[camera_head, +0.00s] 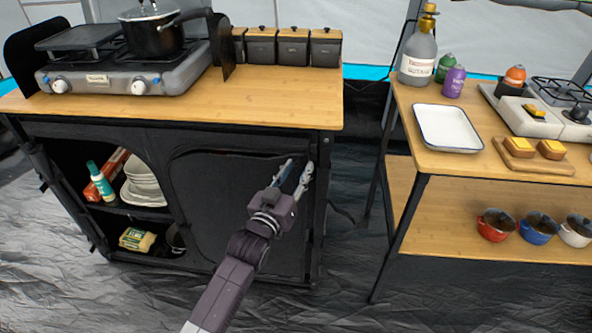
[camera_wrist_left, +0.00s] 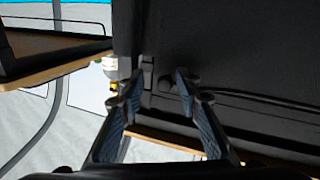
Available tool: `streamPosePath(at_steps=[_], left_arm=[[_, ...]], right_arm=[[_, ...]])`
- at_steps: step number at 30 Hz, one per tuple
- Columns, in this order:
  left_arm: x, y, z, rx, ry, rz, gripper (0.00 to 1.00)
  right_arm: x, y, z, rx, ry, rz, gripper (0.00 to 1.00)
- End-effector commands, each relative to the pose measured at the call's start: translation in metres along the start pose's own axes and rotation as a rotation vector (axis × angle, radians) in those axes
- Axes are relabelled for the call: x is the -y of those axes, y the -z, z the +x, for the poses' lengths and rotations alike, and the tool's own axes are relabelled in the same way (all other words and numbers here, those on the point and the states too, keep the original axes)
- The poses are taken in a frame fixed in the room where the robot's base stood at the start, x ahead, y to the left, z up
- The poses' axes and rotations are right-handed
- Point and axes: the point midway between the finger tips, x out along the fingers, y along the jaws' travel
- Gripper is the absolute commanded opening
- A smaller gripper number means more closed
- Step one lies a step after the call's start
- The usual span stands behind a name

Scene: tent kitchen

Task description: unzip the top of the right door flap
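The right door flap (camera_head: 222,213) is a black fabric panel on the front of the camping cabinet (camera_head: 190,133). It is closed, with a curved seam along its top edge. My left gripper (camera_head: 294,172) is in front of the flap's upper right corner, close to the cabinet's right post. Its fingers are apart. In the left wrist view my left gripper (camera_wrist_left: 160,92) is open, with dark fabric and a small dark knob-like part (camera_wrist_left: 165,84) between and beyond the fingertips. I cannot tell whether this part is the zip pull, or whether the fingers touch it. My right gripper is not in view.
The wooden countertop (camera_head: 285,105) overhangs just above my left gripper. It carries a stove (camera_head: 125,78), a pot (camera_head: 152,35) and several canisters (camera_head: 293,47). The left compartment stands open with plates (camera_head: 145,182). A second table (camera_head: 410,110) stands to the right, across a floor gap.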

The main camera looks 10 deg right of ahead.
Motion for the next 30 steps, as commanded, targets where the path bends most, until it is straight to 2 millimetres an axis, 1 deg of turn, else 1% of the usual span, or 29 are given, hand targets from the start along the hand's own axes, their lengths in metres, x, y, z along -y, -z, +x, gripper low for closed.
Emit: streamPosePath(at_steps=[7,11,14,24,30], left_arm=[[0.002,0.001,-0.001,-0.001,0.002,0.001,0.31],[0.002,0.000,-0.010,-0.001,0.003,0.001,0.31],[0.002,0.000,-0.022,-0.001,0.002,0.001,0.31],[0.001,-0.001,-0.083,0.001,0.001,0.000,0.31],[0.001,-0.001,-0.110,0.000,0.001,0.000,0.31]], right_arm=[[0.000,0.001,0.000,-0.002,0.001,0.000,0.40],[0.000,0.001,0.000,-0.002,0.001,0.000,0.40],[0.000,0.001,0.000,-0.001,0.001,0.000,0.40],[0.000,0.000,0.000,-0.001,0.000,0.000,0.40],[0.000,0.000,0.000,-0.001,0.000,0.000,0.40]])
